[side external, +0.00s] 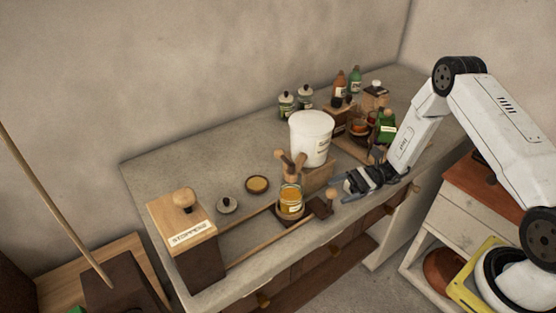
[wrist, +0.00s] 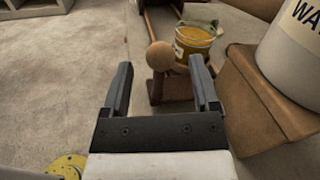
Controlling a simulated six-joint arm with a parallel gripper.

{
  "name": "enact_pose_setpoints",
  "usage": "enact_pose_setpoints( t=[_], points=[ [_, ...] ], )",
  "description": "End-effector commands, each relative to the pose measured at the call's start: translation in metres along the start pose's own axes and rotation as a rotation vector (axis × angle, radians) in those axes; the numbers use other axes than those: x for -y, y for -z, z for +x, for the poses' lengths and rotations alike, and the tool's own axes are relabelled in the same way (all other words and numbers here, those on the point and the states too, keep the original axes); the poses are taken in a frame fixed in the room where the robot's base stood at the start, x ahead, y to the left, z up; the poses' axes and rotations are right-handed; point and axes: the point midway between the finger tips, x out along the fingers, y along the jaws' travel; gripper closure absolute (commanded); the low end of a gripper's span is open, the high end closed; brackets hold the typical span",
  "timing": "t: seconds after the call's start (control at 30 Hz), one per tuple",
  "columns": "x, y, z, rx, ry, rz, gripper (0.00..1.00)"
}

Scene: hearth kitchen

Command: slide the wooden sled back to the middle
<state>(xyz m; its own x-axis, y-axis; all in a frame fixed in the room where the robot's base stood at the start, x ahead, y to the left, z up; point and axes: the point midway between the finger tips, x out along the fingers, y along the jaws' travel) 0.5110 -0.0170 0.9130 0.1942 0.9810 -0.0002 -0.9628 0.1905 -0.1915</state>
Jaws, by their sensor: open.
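The wooden sled (side external: 320,208) is a dark brown piece at the right end of a pair of pale wooden rails, with an upright round-topped knob (side external: 332,192). In the wrist view the knob (wrist: 160,56) stands ahead, between the lines of my two fingers, with the sled's reddish-brown base (wrist: 178,90) below it. A jar of amber contents (side external: 290,201) stands beside the knob, toward the rails; it also shows in the wrist view (wrist: 192,42). My gripper (side external: 348,185) is open and empty, just right of the knob. I cannot tell whether a finger touches it.
A white bucket (side external: 311,138) stands on a wooden block (side external: 320,176) close behind the sled. A wooden box labelled STOPPERS (side external: 187,229) stands at the rails' left end. Several bottles crowd the counter's back right. A round dish (side external: 257,185) lies behind the rails.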

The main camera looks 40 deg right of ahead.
Motion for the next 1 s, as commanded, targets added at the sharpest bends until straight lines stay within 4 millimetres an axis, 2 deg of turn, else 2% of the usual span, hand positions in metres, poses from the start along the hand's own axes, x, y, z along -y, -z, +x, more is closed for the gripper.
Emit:
enact_pose_setpoints(
  t=[0.2, 0.4, 0.8, 0.87, 1.0],
  points=[
    [0.0, -0.001, 0.029, 0.001, -0.003, 0.0, 0.22],
    [0.0, 0.0, 0.046, 0.0, 0.0, 0.0, 0.22],
    [0.0, 0.0, 0.052, -0.001, 0.001, -0.001, 0.22],
    [0.0, 0.0, 0.052, 0.0, 0.001, -0.001, 0.38],
    [0.0, 0.0, 0.052, 0.0, 0.001, 0.0, 0.83]
  ],
)
